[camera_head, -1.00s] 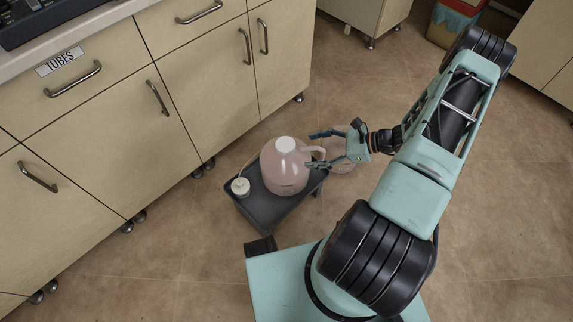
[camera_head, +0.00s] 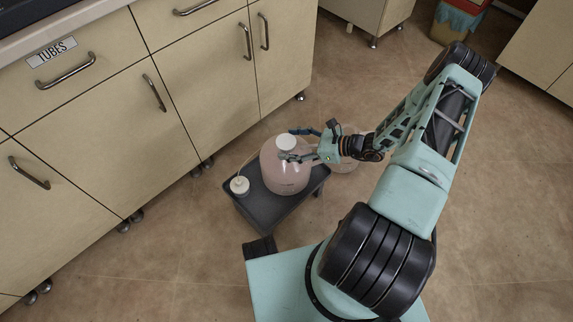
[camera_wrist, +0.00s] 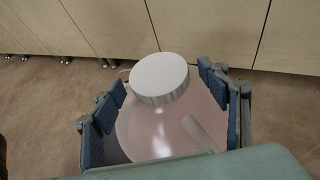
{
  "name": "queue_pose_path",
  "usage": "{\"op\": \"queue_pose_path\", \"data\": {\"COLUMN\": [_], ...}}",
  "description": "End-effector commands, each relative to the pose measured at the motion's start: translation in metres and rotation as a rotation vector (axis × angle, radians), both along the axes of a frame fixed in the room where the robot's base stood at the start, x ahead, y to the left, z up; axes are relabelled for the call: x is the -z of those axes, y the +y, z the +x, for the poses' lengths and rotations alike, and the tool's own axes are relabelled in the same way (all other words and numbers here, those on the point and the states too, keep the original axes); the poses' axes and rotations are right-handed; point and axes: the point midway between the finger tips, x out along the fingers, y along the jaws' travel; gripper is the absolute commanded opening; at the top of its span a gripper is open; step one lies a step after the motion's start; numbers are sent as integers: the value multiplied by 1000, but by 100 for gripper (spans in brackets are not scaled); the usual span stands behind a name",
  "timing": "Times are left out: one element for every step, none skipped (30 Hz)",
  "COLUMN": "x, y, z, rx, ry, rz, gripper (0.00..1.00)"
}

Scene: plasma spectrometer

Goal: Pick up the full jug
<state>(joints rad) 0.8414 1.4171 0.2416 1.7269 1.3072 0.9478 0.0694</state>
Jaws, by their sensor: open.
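The jug (camera_head: 285,175) is a large translucent vessel of pinkish liquid with a white cap (camera_head: 286,142). It stands upright on a small dark grey stand (camera_head: 262,210). My gripper (camera_head: 296,145) is at the jug's upper right, by the cap and handle, in the head view. In the wrist view the open fingers of my gripper (camera_wrist: 170,108) lie on either side of the jug (camera_wrist: 150,135), with its white cap (camera_wrist: 160,76) between them. The handle is partly hidden by my gripper in the head view. I cannot tell whether the fingers touch the jug.
A small white-capped bottle (camera_head: 240,186) stands on the stand's left corner, with a thin tube. Another pinkish jug (camera_head: 346,160) is on the floor behind my gripper. Beige cabinets (camera_head: 150,110) line the left. The right floor is clear.

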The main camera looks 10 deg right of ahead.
Motion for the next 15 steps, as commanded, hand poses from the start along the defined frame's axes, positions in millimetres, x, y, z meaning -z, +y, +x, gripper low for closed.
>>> {"op": "queue_pose_path", "data": {"x": [6,7,7,7,7,7,7,7,6,6,6,6,6,6,6], "y": [7,9,11,12,13,13,12,12,12,12,12,12,12,12,12], "z": [3,5,7,8,8,8,8,8,8,8,8,8,8,8,8], "rx": [-3,-3,-1,-1,0,0,0,0,0,0,0,0,0,0,0], "ry": [0,1,0,0,0,0,0,0,0,0,0,0,0,0,0], "rz": [0,-1,-1,-1,-1,-1,-1,-1,-1,-1,-1,-1,-1,-1,-1], "gripper": [68,68,68,68,68,68,68,68,68,67,64,59,56,53,48]}}
